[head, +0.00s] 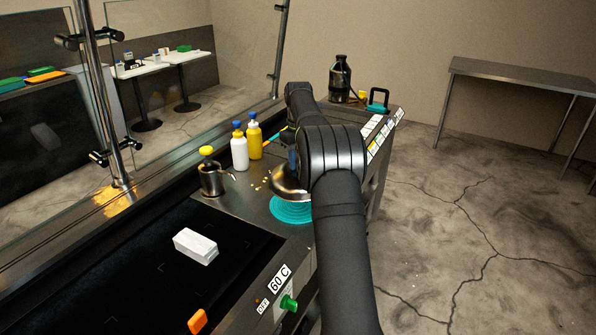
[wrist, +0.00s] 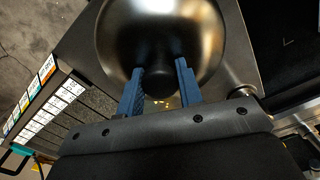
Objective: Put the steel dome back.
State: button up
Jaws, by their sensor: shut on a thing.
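The steel dome (wrist: 205,35) fills the top middle of the wrist view, with its dark round knob (wrist: 158,80) towards me. My gripper (wrist: 159,72) is shut on that knob, one blue finger on each side. In the head view the dome (head: 287,184) shows partly behind my arm, close to a teal round mat (head: 291,210). My arm hides much of the dome and part of the mat. I cannot tell whether the dome's rim touches the counter.
A black griddle (head: 130,275) with a white block (head: 195,246) lies at the left. A steel pot with a yellow top (head: 211,178), a white bottle (head: 239,150) and a yellow bottle (head: 254,140) stand behind the mat. Small yellow crumbs lie near the dome.

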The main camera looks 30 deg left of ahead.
jog(key=shift+f, duration=2)
jog(key=shift+f, duration=0.45)
jog(key=o, duration=1.2)
notch_tip(320, 180, up, 13)
jog(key=shift+f, duration=0.1)
jog(key=shift+a, duration=0.1)
notch_tip(320, 180, down, 12)
jog(key=shift+f, duration=0.1)
